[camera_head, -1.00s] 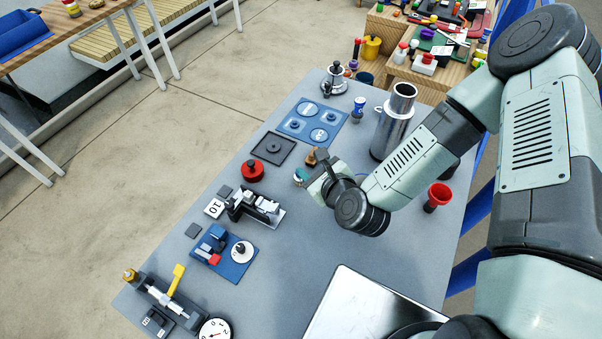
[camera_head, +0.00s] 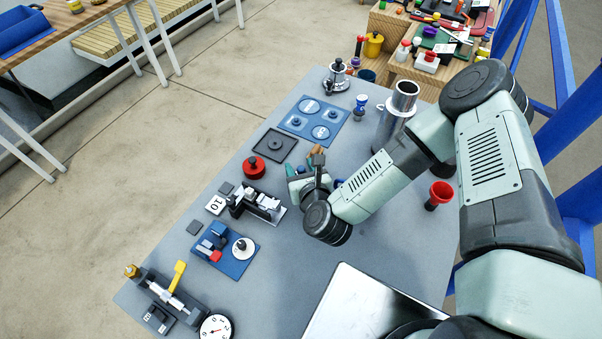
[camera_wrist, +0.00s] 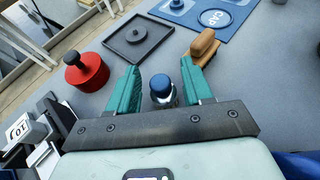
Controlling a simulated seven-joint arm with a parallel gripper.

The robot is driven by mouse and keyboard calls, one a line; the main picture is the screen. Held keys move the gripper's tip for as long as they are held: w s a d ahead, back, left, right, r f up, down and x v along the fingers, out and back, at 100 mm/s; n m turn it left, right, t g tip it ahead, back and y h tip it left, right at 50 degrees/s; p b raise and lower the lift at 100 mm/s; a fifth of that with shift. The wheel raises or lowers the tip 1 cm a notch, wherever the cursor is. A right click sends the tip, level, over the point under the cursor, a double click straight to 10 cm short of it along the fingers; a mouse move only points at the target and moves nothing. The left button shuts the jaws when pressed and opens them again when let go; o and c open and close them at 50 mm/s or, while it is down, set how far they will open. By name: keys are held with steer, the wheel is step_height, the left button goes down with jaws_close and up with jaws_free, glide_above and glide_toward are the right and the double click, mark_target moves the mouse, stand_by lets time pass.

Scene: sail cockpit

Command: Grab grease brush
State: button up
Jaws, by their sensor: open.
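My gripper (camera_wrist: 162,92) is open, with its two teal fingers pointing down at the table; it also shows in the head view (camera_head: 300,181). A small blue-topped piece with a shiny body (camera_wrist: 163,88) shows between the fingers, apart from both. A brush-like thing with a wooden handle (camera_wrist: 204,44) lies just beyond the right fingertip; I cannot tell whether they touch. In the head view this brown thing (camera_head: 317,150) is partly hidden by my gripper. I cannot tell for certain which of these two is the grease brush.
A red knobbed pot (camera_wrist: 87,73) stands left of my gripper. A dark square tray (camera_wrist: 138,38) and a blue plate with round fittings (camera_head: 314,120) lie beyond. A black clamp device (camera_head: 258,203) is near. A metal cylinder (camera_head: 397,110) and red funnel (camera_head: 438,195) stand right.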

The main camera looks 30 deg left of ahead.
steer(key=shift+c, duration=0.4)
jaws_close()
steer(key=shift+r, duration=0.15)
